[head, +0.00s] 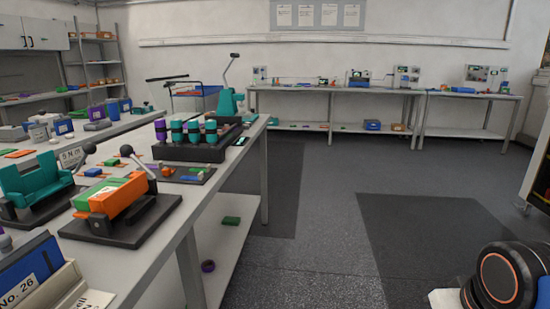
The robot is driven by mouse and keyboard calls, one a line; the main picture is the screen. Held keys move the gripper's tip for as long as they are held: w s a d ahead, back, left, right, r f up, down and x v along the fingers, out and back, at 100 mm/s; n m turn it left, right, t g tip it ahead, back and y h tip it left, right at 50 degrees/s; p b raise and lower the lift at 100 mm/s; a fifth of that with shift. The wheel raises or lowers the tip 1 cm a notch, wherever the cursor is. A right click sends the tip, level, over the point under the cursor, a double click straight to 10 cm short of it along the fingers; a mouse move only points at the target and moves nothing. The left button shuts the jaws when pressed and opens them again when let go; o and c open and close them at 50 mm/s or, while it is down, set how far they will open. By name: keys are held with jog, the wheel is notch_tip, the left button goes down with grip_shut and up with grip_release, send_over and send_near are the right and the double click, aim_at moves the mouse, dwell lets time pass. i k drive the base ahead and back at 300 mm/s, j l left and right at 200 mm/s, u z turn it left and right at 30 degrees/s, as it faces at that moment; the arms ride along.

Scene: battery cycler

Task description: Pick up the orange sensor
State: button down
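Several orange things show in the head view, and I cannot tell for sure which is the sensor. A small orange piece (167,171) lies on a dark board on the left bench, near a small blue piece. A larger orange block (118,196) with a green and white top sits in a black fixture with a lever, closer to me. A flat orange piece (19,153) lies farther left on the bench. My gripper is not in view; only a dark round joint of my arm shows at the lower right.
The left bench (150,236) also holds a teal fixture (36,181), a black rack (190,152) with teal and purple cylinders, and a blue box (26,272). A lower shelf holds a green block (231,221). The floor (320,215) right of the bench is clear.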

aim_at(166, 171)
jog(key=i+l+u, duration=0.2)
jog(key=i, duration=0.35)
jog(key=i+l+u, duration=0.15)
jog(key=i, duration=0.4)
jog(key=j, duration=0.1)
